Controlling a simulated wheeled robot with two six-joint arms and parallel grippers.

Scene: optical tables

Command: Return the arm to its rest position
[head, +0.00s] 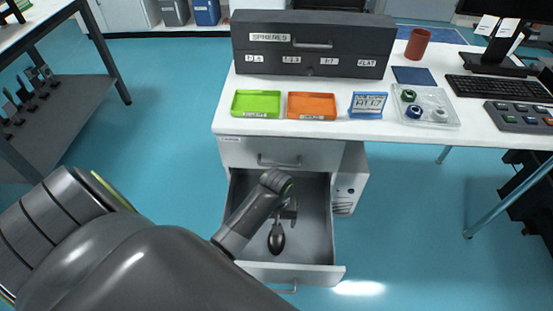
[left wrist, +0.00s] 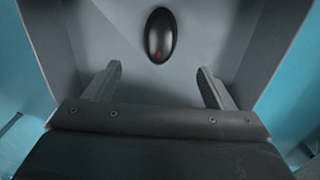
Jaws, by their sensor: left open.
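My left arm reaches from the lower left over the open lower drawer (head: 310,245) of the white desk. My left gripper (head: 288,212) points down into the drawer and is partly hidden by its own wrist. In the left wrist view its two fingers are spread apart with nothing between them (left wrist: 159,72). A glossy dark oval object, perhaps a computer mouse (head: 276,239), lies on the drawer floor. It also shows in the left wrist view (left wrist: 160,35), beyond the fingertips and apart from them. My right gripper is not in view.
On the desk stand a dark case labelled SPHERES (head: 270,60), a green tray (head: 257,103), an orange tray (head: 312,105), a blue labelled box (head: 367,104) and a clear tray (head: 447,113) with small round parts. The drawer walls surround my gripper.

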